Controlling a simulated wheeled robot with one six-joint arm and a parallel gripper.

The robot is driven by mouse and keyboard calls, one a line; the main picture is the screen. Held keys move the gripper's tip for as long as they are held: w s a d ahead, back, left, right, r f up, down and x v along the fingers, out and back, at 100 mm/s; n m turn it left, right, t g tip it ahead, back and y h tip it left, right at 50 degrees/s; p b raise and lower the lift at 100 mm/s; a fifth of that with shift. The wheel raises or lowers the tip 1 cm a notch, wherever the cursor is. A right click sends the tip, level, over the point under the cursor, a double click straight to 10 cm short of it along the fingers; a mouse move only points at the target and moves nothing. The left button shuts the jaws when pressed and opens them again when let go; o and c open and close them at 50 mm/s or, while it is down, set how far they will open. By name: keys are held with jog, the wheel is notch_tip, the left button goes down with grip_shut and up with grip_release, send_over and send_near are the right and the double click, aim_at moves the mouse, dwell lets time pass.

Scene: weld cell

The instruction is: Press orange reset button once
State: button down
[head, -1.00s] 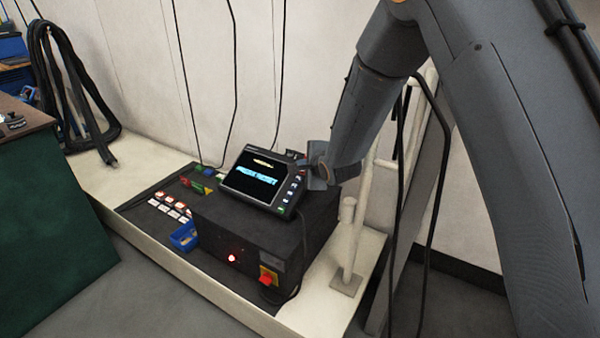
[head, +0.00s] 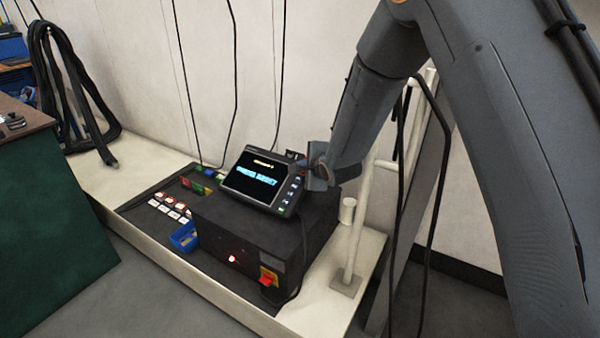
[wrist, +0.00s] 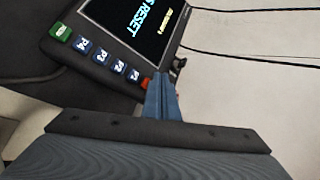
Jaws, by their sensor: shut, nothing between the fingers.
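A black control panel (head: 251,207) with a dark screen is tilted up on a black box. The screen (wrist: 140,22) shows blue text reading RESET and a smaller yellow line. In the wrist view, a column of blue keys (wrist: 101,56) runs along the panel's edge, with a green key (wrist: 60,31) at one end. A small orange button (wrist: 146,83) is at the other end, partly hidden by my fingers. My gripper (wrist: 161,84) is shut and empty, its tips right beside the orange button. I cannot tell whether they touch. My gripper also shows in the head view (head: 306,167).
A blue bin (head: 184,238) and several small labelled blocks (head: 168,203) lie to the left. A pale post (head: 356,240) stands at the right.

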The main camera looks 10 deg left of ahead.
jog(key=shift+f, duration=0.15)
dwell(0.6)
jog(key=shift+w+d+f, duration=0.15)
jog(key=shift+w+f, duration=0.05)
jog(key=shift+f, duration=0.05)
jog(key=shift+w+f+b, duration=0.2)
jog(key=shift+f+b, duration=0.1)
jog(key=shift+f, duration=0.15)
dwell(0.8)
jog(key=shift+r, duration=0.15)
jog(key=shift+s+r+p, duration=0.4)
jog(key=shift+r+p, duration=0.3)
jog(key=shift+p, duration=0.05)
jog(key=r+p, duration=0.1)
jog(key=s+r+p, duration=0.1)
jog(key=r, duration=0.1)
jog(key=s+a+r+p, duration=0.1)
jog(key=shift+r+p, duration=0.2)
jog(key=shift+p, duration=0.2)
jog(key=shift+s, duration=0.1)
dwell(0.5)
